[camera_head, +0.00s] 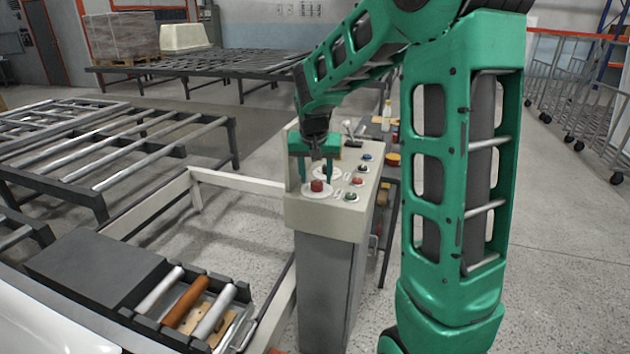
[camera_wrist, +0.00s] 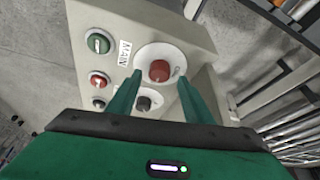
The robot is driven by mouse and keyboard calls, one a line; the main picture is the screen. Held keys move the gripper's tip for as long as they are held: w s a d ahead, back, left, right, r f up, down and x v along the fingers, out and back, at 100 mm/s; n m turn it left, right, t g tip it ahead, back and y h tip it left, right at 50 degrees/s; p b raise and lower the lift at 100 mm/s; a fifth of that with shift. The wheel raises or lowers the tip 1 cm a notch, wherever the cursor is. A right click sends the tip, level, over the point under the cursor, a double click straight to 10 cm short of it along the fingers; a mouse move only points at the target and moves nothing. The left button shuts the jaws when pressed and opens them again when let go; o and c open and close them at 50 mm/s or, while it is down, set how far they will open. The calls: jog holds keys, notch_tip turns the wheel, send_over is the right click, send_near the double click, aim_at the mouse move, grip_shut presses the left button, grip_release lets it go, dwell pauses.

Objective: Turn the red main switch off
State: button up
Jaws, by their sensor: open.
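The red main switch (camera_head: 317,186) is a round red knob on a pale round plate, at the near end of the control panel (camera_head: 330,217). In the wrist view the red knob (camera_wrist: 160,71) sits beside a "MAIN" label. My gripper (camera_head: 317,180) is over the panel, pointing down. In the wrist view its two green fingers (camera_wrist: 157,88) are apart, with the knob showing beyond and between their tips. The fingers look clear of the knob, but the exact gap is hard to tell. A dark knob (camera_wrist: 143,103) shows between the fingers, nearer the palm.
A lever (camera_head: 350,130) stands at the panel's far end.

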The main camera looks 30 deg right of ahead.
jog(key=shift+x, duration=1)
jog(key=c, duration=1.1)
jog(key=shift+o, duration=0.2)
